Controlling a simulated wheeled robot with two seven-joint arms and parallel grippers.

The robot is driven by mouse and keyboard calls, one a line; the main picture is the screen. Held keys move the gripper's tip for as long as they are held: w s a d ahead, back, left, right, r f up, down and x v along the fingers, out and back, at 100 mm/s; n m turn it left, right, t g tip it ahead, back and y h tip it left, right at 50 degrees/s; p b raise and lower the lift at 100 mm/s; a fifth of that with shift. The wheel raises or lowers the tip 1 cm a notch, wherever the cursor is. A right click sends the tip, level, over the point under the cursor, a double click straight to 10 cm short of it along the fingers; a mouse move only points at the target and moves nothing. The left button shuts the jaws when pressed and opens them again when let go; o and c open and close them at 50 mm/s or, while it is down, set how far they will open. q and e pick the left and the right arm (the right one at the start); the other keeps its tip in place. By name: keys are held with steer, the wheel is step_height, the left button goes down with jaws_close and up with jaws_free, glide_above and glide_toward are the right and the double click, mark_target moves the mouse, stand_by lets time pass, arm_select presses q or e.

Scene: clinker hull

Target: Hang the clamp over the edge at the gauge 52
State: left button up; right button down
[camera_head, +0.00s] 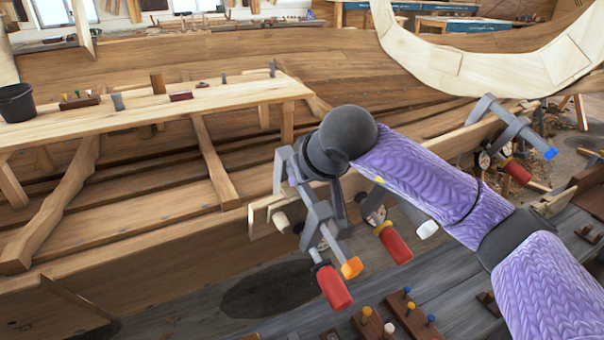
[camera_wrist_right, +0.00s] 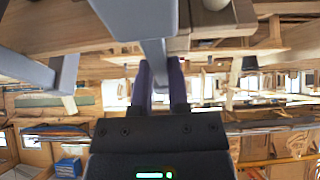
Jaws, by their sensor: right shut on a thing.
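My right gripper (camera_wrist_right: 161,85) is shut on a grey clamp (camera_wrist_right: 152,50), seen between its dark fingers in the right wrist view. In the head view this clamp (camera_head: 318,215) hangs below my right wrist at the plank edge (camera_head: 225,228), with a red handle and an orange tip pointing down. I cannot tell whether it touches the edge. A second clamp with a red handle (camera_head: 394,243) and white tip sits just right of it, partly hidden by my arm. My left gripper is not in view.
Another clamp (camera_head: 510,125) with a blue tip sits on the edge farther right, beside more gauges (camera_head: 483,160). A bench (camera_head: 150,105) with a black bucket (camera_head: 16,102) stands at left. Wooden blocks with coloured pegs (camera_head: 408,318) lie below. The edge left of the held clamp is clear.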

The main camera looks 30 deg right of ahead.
steer(key=c, duration=0.6)
jaws_free()
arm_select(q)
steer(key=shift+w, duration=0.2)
arm_select(e)
steer(key=shift+o, duration=0.3)
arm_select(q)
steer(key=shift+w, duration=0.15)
arm_select(e)
steer(key=shift+f, duration=0.1)
steer(key=p+v, duration=0.2)
steer(key=v, duration=0.7)
steer(key=shift+s+r, duration=0.2)
steer(key=shift+r, duration=0.15)
steer(key=shift+s, duration=0.2)
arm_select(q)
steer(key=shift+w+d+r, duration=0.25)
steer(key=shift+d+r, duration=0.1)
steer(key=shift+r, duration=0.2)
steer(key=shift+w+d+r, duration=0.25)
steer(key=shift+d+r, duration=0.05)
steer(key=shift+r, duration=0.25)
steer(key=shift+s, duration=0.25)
